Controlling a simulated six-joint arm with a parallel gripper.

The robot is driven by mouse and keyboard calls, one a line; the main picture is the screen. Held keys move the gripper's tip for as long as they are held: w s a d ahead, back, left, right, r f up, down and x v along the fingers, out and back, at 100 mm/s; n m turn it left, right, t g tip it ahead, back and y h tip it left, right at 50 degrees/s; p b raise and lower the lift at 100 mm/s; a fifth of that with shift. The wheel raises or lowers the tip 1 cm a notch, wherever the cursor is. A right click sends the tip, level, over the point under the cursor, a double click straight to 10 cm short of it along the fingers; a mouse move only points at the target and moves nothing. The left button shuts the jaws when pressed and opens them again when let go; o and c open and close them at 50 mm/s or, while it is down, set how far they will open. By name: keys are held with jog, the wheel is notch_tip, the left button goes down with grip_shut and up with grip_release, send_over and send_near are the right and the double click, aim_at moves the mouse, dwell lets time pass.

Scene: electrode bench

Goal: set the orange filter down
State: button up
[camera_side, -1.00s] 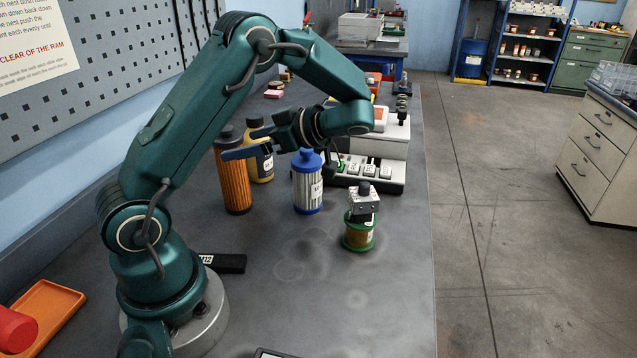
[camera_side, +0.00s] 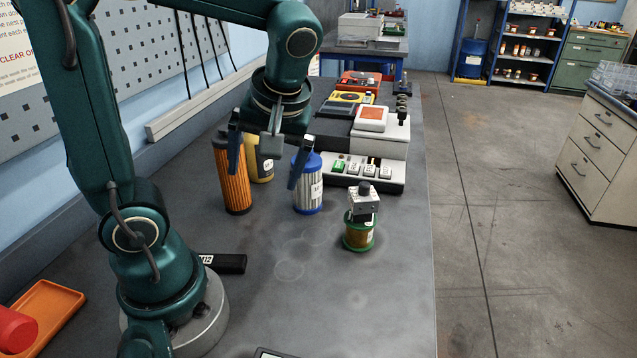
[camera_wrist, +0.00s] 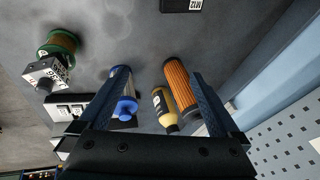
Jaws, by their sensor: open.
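The orange filter (camera_side: 236,181), a ribbed orange cylinder with dark ends, stands upright on the grey bench, left of the yellow bottle (camera_side: 262,168). My gripper (camera_side: 265,178) is open and points down, its blue fingers spread wide with nothing held. In the side view one finger overlaps the filter's upper right edge and the other overlaps the blue-capped white filter (camera_side: 308,190). In the wrist view the orange filter (camera_wrist: 180,88) and the yellow bottle (camera_wrist: 163,106) show between the fingers (camera_wrist: 160,85). I cannot tell whether a finger touches anything.
A green spool (camera_side: 358,235) with a small grey block on top stands at the right. Behind is a white device with buttons (camera_side: 362,172). A black labelled block (camera_side: 222,263) and an orange tray (camera_side: 42,312) lie nearer. The front middle of the bench is clear.

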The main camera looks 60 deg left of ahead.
jog(key=s+d+m+t+h, duration=0.2)
jog(key=d+m+t+h, duration=0.2)
jog(key=d+m, duration=0.5)
jog(key=shift+r+m+t+h, duration=0.25)
jog(key=shift+m+t+h, duration=0.15)
jog(key=shift+m+t, duration=0.65)
